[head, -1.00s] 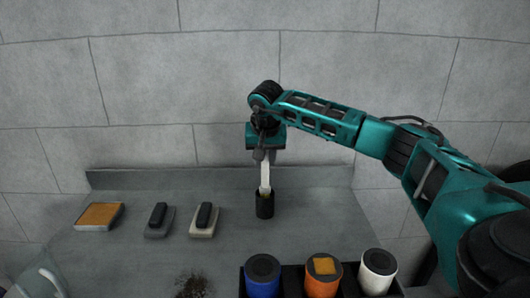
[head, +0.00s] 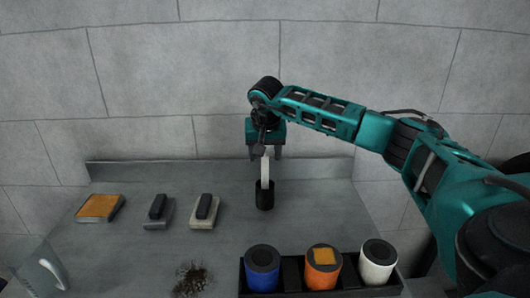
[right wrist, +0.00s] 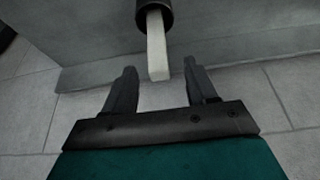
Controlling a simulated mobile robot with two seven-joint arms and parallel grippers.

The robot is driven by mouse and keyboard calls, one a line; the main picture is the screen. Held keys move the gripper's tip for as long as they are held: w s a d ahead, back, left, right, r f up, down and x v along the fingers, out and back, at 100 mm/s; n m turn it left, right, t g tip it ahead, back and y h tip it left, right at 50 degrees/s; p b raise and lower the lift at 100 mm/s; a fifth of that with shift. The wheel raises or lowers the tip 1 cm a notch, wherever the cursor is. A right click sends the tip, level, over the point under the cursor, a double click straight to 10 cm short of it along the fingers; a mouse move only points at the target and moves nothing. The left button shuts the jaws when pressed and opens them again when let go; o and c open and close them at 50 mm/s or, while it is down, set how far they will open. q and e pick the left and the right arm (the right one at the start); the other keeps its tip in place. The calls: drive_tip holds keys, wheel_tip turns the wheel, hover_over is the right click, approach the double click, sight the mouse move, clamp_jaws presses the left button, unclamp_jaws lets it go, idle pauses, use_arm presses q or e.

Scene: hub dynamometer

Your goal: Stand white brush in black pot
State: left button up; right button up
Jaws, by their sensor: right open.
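The white brush (head: 265,171) stands upright in the black pot (head: 265,197) on the grey counter, its lower end hidden inside the pot. My right gripper (head: 265,155) is open just above the brush, its fingers apart on either side of the handle's upper end. In the right wrist view, the white handle (right wrist: 158,48) sticks out of the black pot (right wrist: 152,12), and the open fingers of my gripper (right wrist: 160,82) do not touch it. My left gripper is not in view.
A black rack (head: 291,285) at the front holds a blue canister (head: 262,275), an orange one (head: 322,275) and a white one (head: 377,268). Two handled blocks (head: 159,212) (head: 205,212) and an orange-topped pad (head: 99,207) lie left. A dark bristly clump (head: 190,280) is near the front.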

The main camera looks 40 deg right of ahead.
drive_tip(key=v, duration=1.3)
drive_tip(key=shift+p, duration=0.3)
drive_tip(key=shift+f, duration=0.1)
idle(0.4)
